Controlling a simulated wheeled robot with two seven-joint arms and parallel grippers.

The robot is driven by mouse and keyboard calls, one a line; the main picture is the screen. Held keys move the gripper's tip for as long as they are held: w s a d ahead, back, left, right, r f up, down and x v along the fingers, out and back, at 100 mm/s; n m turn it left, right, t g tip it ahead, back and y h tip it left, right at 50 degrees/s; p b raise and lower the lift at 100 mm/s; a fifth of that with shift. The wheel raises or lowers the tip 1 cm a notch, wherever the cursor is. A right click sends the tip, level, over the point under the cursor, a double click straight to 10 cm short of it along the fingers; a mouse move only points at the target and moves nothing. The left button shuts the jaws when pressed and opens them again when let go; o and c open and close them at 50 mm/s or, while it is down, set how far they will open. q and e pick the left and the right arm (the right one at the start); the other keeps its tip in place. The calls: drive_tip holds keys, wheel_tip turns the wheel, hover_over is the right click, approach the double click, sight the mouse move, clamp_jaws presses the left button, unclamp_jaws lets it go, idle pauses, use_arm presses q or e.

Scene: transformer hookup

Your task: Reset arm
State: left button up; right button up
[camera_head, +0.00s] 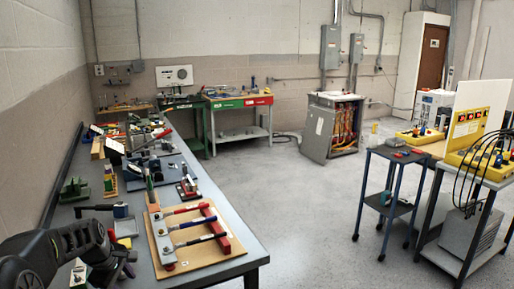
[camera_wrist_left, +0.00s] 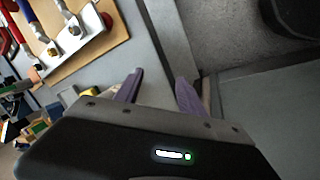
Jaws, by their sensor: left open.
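My left arm comes in at the lower left of the head view, low over the near end of the workbench (camera_head: 240,262). Its purple-fingered left gripper (camera_head: 127,262) is beside the wooden board with the cables, on the board's left. In the left wrist view the left gripper (camera_wrist_left: 160,90) has its two purple fingers apart with nothing between them. The bench's grey surface and edge lie beyond the fingertips. My right gripper is in neither view.
The wooden board (camera_head: 172,222) carries red, blue and black cable ends on metal bars; it also shows in the left wrist view (camera_wrist_left: 93,62). Tools crowd the bench further back. A dark cart (camera_head: 390,155) and a table with yellow panels (camera_head: 480,165) stand at right. The middle floor is clear.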

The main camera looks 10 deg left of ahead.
use_arm(q)
drive_tip(key=s+d+f+m+g+h, duration=0.1)
drive_tip(key=s+d+f+m, duration=0.25)
drive_tip(key=d+f, duration=0.75)
drive_tip(key=s+d+f+m+g+h, duration=0.15)
drive_tip(key=d+f+m, duration=0.35)
drive_tip(key=d+f, duration=0.65)
drive_tip(key=s+d+f+m+h, duration=0.1)
drive_tip(key=s+d+f+m, duration=0.3)
drive_tip(key=s+d, duration=0.5)
drive_tip(key=s+d+f+m+g+h, duration=0.1)
drive_tip(key=s+d+f+m, duration=0.2)
drive_tip(key=s+d, duration=0.6)
drive_tip(key=s+f, duration=0.1)
drive_tip(key=s, duration=0.2)
drive_tip(key=shift+s+d+m, duration=0.15)
drive_tip(key=shift+s+m, duration=0.05)
drive_tip(key=shift+m, duration=0.15)
